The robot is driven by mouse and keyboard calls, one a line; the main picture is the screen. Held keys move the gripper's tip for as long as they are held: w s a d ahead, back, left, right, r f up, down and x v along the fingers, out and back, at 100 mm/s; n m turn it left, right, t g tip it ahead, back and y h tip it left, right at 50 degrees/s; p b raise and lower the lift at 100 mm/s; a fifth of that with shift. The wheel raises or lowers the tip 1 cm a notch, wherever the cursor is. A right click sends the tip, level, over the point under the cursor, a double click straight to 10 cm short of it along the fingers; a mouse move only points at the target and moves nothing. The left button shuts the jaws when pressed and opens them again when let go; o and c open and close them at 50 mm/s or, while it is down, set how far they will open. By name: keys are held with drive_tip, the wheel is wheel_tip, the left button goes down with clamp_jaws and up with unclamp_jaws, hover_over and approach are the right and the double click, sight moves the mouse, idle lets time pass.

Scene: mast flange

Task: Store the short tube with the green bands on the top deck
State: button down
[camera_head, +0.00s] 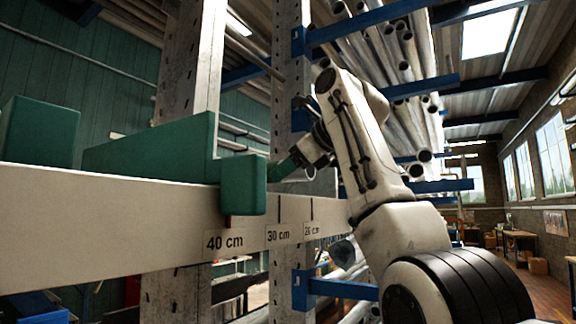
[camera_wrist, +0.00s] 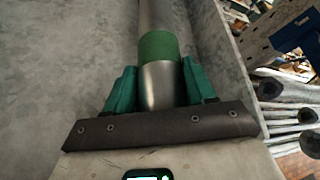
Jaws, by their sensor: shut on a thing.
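The short tube (camera_wrist: 160,88) is bare metal with a green band (camera_wrist: 158,46), seen in the wrist view. It lies between the two teal fingers of my gripper (camera_wrist: 159,92), which is shut on it. The tube runs away from me and leaves the top of the wrist view, so its far end and any other band are hidden. I cannot tell which surface is the top deck.
A pale beam (camera_head: 110,215) marked 40, 30 and 20 cm crosses the front, with a teal stop (camera_head: 160,155) on it. Grey uprights (camera_head: 290,75) and blue rack arms (camera_head: 370,22) stand close by. Several long tubes (camera_head: 400,100) lie on the rack behind. A grey surface (camera_wrist: 70,60) fills the wrist view's left.

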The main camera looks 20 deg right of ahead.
sight(296, 179)
drive_tip(key=shift+f+b, duration=1.15)
drive_tip(key=shift+f, duration=0.55)
drive_tip(key=shift+f, duration=0.1)
drive_tip(key=c, duration=0.8)
unclamp_jaws()
drive_tip(key=o, duration=0.5)
drive_tip(key=shift+w+f, duration=0.1)
drive_tip(key=shift+f, duration=0.15)
drive_tip(key=shift+s+d+b, duration=0.15)
drive_tip(key=shift+s+b, duration=0.2)
drive_tip(key=shift+s, duration=0.1)
drive_tip(key=r+b+v, duration=0.1)
drive_tip(key=b+v, duration=0.1)
drive_tip(key=v, duration=0.8)
drive_tip(key=shift+r, duration=0.2)
